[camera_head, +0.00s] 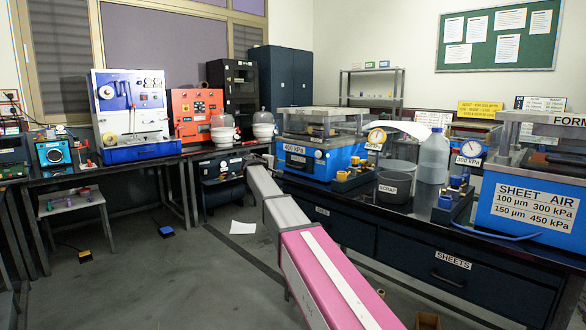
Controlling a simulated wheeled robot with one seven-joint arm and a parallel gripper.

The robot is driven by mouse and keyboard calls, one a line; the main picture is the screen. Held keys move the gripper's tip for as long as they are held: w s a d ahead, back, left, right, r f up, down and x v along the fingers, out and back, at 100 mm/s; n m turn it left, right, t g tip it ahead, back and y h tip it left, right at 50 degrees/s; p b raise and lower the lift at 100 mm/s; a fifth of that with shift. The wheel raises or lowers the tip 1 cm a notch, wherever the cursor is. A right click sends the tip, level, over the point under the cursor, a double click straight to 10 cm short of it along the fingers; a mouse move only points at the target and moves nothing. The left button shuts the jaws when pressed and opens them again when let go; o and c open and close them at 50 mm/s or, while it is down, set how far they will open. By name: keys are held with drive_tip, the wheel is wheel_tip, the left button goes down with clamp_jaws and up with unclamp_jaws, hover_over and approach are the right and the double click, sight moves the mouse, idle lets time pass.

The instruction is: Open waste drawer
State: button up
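A dark drawer (345,226) with a small pale label sits in the bench front right of my arm. Its label is too small to read, and my arm covers its left part. To its right is a wider dark drawer (430,262) labelled SHEETS, with a bar handle. Both look shut. I cannot read a waste label on any drawer. My arm, pink then grey, reaches from the bottom middle up toward the left end of this bench. My gripper cannot be made out at its far end.
On the right bench stand a blue machine (312,164), a grey SCRAP bin (396,186), a plastic bottle (433,158) and a blue SHEET AIR machine (530,208). A paper sheet (242,227) lies on the floor. The floor at left centre is mostly clear.

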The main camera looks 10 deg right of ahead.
sight(293, 166)
drive_tip(key=x, duration=0.9)
drive_tip(key=shift+w+d+f, duration=0.1)
drive_tip(key=shift+w+d, duration=0.15)
drive_tip(key=shift+d, duration=0.05)
clamp_jaws()
